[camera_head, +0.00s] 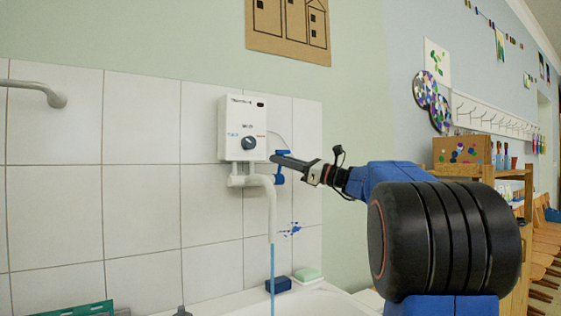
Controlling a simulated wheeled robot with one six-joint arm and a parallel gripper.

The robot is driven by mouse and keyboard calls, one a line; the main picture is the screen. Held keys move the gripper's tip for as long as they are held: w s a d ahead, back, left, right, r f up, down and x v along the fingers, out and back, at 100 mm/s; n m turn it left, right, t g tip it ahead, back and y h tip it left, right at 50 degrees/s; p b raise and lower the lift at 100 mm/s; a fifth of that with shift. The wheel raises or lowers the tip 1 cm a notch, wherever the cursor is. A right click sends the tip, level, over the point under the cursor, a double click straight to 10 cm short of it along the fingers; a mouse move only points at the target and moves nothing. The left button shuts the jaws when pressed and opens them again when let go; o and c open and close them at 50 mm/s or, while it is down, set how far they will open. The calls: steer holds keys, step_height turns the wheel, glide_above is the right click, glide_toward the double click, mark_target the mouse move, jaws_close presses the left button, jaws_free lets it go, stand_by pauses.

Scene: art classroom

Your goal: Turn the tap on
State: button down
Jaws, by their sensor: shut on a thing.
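A white water heater unit (243,130) with a dark dial hangs on the tiled wall. A white tap spout (271,208) curves out below it and points down. A thin blue stream of water (272,268) runs from the spout's end. A blue tap handle (280,180) shows at the right of the unit. My gripper (283,161) reaches in from the right and is shut on the blue handle. Its fingers cover part of the handle, so the exact grip is hidden.
The white basin (345,303) lies below the spout. A blue sponge (278,284) and a green soap bar (307,274) sit on its rim. A green rack (80,311) stands at bottom left. A wooden shelf (512,215) stands at the right.

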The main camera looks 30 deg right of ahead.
steer(key=c, duration=1.8)
jaws_free()
steer(key=shift+c, duration=0.2)
steer(key=shift+d, duration=0.1)
steer(key=v, duration=1.7)
steer(key=shift+s, duration=0.2)
steer(key=shift+d, duration=0.1)
